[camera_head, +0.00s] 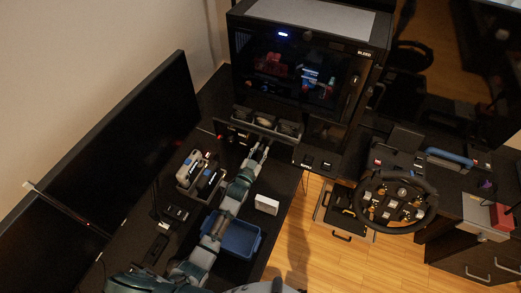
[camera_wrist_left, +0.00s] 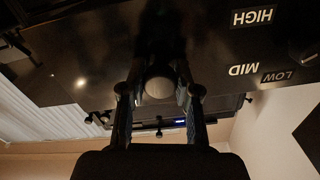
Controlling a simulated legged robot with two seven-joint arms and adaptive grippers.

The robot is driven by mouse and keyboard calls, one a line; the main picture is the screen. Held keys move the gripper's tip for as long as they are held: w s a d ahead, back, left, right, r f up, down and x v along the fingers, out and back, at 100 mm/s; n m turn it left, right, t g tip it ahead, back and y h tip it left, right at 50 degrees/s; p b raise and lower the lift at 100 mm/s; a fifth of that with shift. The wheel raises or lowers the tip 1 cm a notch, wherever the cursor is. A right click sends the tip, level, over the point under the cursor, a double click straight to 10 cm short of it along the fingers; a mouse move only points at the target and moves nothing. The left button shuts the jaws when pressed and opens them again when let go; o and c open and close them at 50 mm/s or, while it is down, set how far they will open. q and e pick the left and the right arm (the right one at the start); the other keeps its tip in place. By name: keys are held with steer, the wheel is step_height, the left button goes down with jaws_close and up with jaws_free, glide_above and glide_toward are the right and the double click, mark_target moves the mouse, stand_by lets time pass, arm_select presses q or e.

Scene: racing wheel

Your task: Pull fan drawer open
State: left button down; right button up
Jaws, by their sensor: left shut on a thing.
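The fan drawer (camera_head: 265,124) is a dark, grey-edged tray below the front of a black cabinet, with several round fans showing in it from above. My left gripper (camera_head: 262,145) is at the front of this drawer, its arm reaching up from the bottom of the head view. In the left wrist view, the fingers of my left gripper (camera_wrist_left: 158,95) are closed around a round dark knob (camera_wrist_left: 158,82). A black panel (camera_wrist_left: 215,60) beside it carries the labels HIGH, MID and LOW. My right gripper is not in view.
The black cabinet (camera_head: 310,65) has a glass front. On the desk are a tool tray (camera_head: 202,175), a white box (camera_head: 267,204) and a blue bin (camera_head: 232,236). A large monitor (camera_head: 125,155) stands left. A racing wheel (camera_head: 397,202) is at right, above wooden floor (camera_head: 318,255).

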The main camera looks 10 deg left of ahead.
arm_select(q)
steer(key=c, duration=0.8)
jaws_free()
step_height(320, 180, up, 10)
steer(key=shift+f, duration=0.1)
